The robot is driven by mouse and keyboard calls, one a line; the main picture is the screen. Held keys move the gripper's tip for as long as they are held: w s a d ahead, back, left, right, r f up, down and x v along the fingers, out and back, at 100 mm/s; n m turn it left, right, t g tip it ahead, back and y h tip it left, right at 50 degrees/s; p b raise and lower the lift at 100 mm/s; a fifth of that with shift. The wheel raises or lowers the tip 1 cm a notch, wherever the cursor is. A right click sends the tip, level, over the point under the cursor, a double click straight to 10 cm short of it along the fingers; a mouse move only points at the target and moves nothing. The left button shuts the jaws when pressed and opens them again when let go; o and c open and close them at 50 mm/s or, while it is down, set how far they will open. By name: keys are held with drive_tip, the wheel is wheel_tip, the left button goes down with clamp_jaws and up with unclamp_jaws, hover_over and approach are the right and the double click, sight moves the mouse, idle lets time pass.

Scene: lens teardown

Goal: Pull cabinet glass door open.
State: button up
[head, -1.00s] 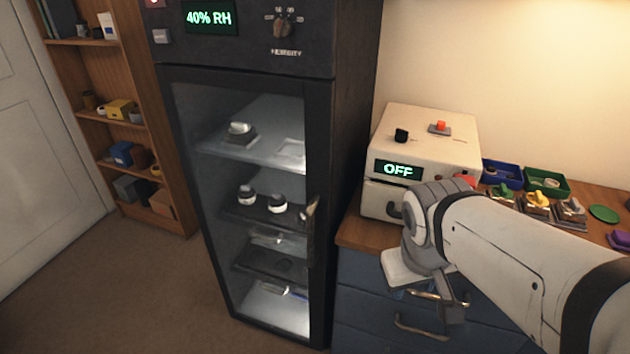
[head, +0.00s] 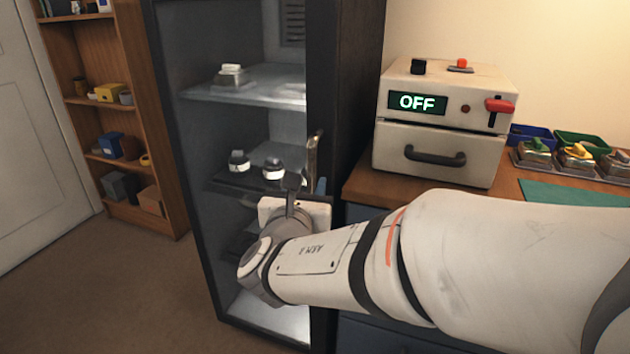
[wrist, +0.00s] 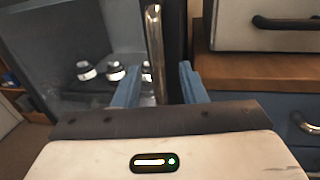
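The dark cabinet's glass door (head: 190,190) appears closed. Its upright metal handle (head: 313,158) is on the door's right side. My gripper (head: 308,183) is in front of the cabinet at the handle's lower part, partly hidden by my arm in the head view. In the wrist view the two blue fingers (wrist: 158,85) are spread apart. The handle (wrist: 155,45) stands upright between and beyond them, nearer the left finger, with a gap on either side. Whether the fingertips reach around it is hard to tell.
Lenses (head: 273,170) stand on shelves behind the glass. To the right, a cream box (head: 440,150) reading OFF sits on a wooden-topped counter (head: 365,185) with drawers. A bookshelf (head: 170,120) and a white door (head: 40,150) are at the left. The floor (head: 110,280) before the cabinet is clear.

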sight(311, 169)
drive_tip(key=w, duration=0.2)
drive_tip(key=w+b, duration=0.1)
drive_tip(key=w, duration=0.4)
drive_tip(key=shift+w+d, duration=0.3)
drive_tip(key=shift+d, duration=0.05)
clamp_jaws()
